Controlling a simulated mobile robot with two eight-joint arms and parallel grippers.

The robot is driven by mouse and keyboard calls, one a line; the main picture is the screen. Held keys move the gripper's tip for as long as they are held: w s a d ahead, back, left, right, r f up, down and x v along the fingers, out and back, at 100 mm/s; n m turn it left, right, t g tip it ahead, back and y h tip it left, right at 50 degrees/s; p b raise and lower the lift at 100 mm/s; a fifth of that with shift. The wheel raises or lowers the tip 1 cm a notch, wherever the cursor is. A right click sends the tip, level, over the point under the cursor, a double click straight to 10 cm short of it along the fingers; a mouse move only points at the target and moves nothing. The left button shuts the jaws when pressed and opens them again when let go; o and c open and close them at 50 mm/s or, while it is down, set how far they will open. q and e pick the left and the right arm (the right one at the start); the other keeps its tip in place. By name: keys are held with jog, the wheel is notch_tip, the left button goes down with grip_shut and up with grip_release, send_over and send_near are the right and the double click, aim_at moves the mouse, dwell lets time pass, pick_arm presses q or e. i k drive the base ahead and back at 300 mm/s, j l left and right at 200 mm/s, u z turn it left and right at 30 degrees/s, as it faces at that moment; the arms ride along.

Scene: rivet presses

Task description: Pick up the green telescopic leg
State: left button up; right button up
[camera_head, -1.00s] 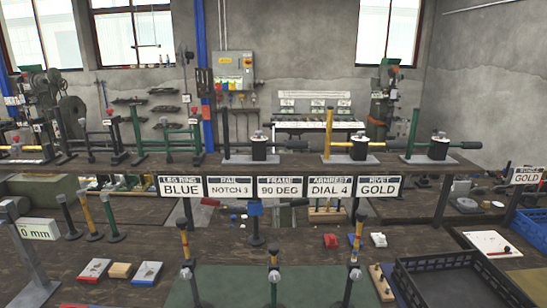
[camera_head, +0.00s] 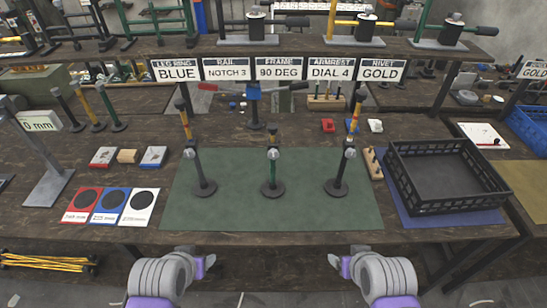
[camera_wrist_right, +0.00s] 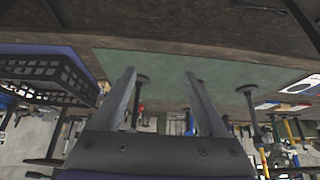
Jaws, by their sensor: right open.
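Three upright telescopic legs on round dark bases stand on the green mat (camera_head: 230,215). The left leg (camera_head: 198,170) and right leg (camera_head: 344,168) have dark lower tubes and yellow upper parts. Another green upright post (camera_head: 107,103) stands at the back left. My left gripper (camera_head: 205,262) is at the front edge of the table, its jaws unclear. My right gripper (camera_head: 342,262) is there too, apart from the legs; its wrist view shows its fingers (camera_wrist_right: 160,75) spread and empty.
A black crate (camera_head: 448,205) stands on a blue mat at the right. Red, blue and white cards (camera_head: 109,206) lie at the left. A sign row (camera_head: 280,70) and raised shelf are behind. A wooden strip (camera_head: 372,165) lies beside the right leg.

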aim_at(272, 188)
jog(key=i+j, duration=0.15)
jog(key=j, duration=0.15)
jog(key=i+j, duration=0.15)
jog(key=i+j+z, duration=0.1)
jog(key=j, duration=0.3)
jog(key=i+j+z, duration=0.15)
jog(key=z, duration=0.2)
jog(key=i+j+z, duration=0.1)
jog(key=z, duration=0.3)
jog(key=j+z, duration=0.35)
jog(key=i+j, duration=0.1)
jog(key=j, duration=0.1)
